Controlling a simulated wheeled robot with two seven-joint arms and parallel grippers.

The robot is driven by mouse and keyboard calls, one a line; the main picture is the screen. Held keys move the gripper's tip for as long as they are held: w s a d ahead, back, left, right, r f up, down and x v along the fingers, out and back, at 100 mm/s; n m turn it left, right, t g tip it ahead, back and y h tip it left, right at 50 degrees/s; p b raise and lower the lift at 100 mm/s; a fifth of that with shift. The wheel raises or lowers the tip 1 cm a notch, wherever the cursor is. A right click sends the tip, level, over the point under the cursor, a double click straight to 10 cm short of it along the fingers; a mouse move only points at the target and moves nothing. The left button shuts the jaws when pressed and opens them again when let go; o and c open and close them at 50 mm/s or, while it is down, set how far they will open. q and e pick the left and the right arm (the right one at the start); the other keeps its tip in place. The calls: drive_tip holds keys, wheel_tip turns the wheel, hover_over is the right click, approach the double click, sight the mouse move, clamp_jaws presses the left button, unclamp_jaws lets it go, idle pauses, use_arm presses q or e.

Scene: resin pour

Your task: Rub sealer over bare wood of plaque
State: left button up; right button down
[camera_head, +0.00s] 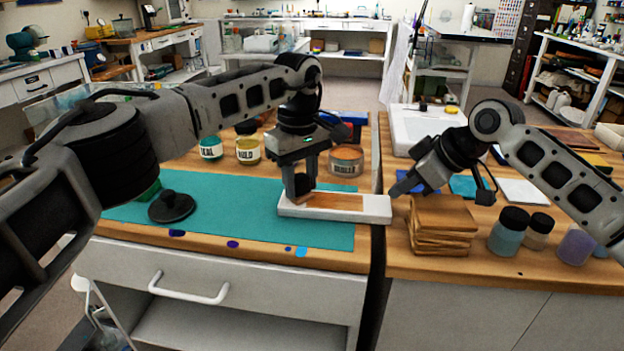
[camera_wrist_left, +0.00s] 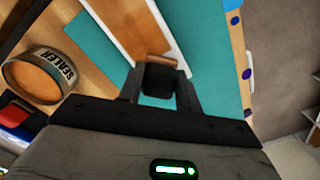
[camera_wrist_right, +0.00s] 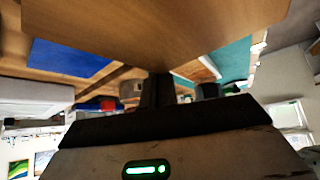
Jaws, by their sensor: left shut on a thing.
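The plaque (camera_head: 372,206), a white board with a brown bare-wood strip (camera_head: 338,202), lies flat on the teal mat (camera_head: 245,216). My left gripper (camera_head: 301,188) is shut on an applicator with a black grip and a brown pad (camera_wrist_left: 157,62). The pad is at the plaque's left part; whether it touches the wood is hard to tell. The sealer tin (camera_head: 346,161), open and brown inside, stands behind the plaque; its label reads in the left wrist view (camera_wrist_left: 54,68).
A stack of wooden boards (camera_head: 441,228) and several jars (camera_head: 509,232) stand right of the plaque. Teal (camera_head: 210,148) and gold (camera_head: 248,150) tins stand behind the mat. A black lid (camera_head: 172,206) lies on its left.

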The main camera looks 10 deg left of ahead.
use_arm(q)
drive_tip(key=shift+a+f, duration=0.2)
drive_tip(key=shift+a, duration=2.1)
use_arm(e)
drive_tip(key=shift+d+f, duration=0.15)
use_arm(q)
wheel_tip(320, 180, up, 6)
drive_tip(key=shift+d+r, duration=0.15)
drive_tip(key=shift+r, duration=0.05)
